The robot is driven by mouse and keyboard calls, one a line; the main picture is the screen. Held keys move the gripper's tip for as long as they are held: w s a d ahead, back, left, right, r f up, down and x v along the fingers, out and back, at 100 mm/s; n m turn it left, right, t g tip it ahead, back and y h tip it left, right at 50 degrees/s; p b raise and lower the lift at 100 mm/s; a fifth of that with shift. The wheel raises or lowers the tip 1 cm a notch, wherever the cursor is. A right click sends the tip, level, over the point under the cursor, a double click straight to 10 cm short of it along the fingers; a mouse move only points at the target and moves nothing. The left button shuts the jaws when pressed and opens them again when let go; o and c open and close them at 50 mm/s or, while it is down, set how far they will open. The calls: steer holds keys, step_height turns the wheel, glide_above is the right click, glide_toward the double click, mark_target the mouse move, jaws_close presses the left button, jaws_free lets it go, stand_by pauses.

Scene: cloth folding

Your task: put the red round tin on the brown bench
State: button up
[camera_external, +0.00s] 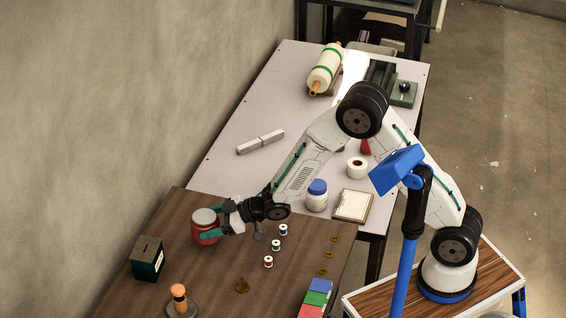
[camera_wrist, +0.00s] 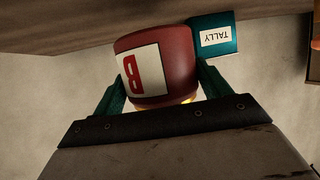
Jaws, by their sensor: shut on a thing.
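The red round tin (camera_external: 206,235) has a pale lid and is at the left, over the far left part of the brown bench (camera_external: 205,285). My gripper (camera_external: 222,231) is shut on the tin, with its fingers on either side. In the wrist view the tin (camera_wrist: 158,65) fills the space between the green fingers (camera_wrist: 158,88) and shows a white label with a red letter. The tin looks upright in the outside view. I cannot tell whether its base touches the bench.
A dark green tally box (camera_external: 147,258) stands near the tin and shows in the wrist view (camera_wrist: 214,35). Small spools (camera_external: 276,245) lie to the right. An orange-topped object (camera_external: 180,298) stands in front.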

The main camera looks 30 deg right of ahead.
steer(key=shift+w+a, duration=0.6)
steer(key=shift+w, duration=0.3)
steer(key=shift+w+a+f, duration=0.1)
steer(key=shift+w+f, duration=0.1)
steer(key=shift+f, duration=1.6)
steer(key=shift+f, duration=0.15)
steer(key=o, duration=1.4)
steer(key=shift+s, duration=0.1)
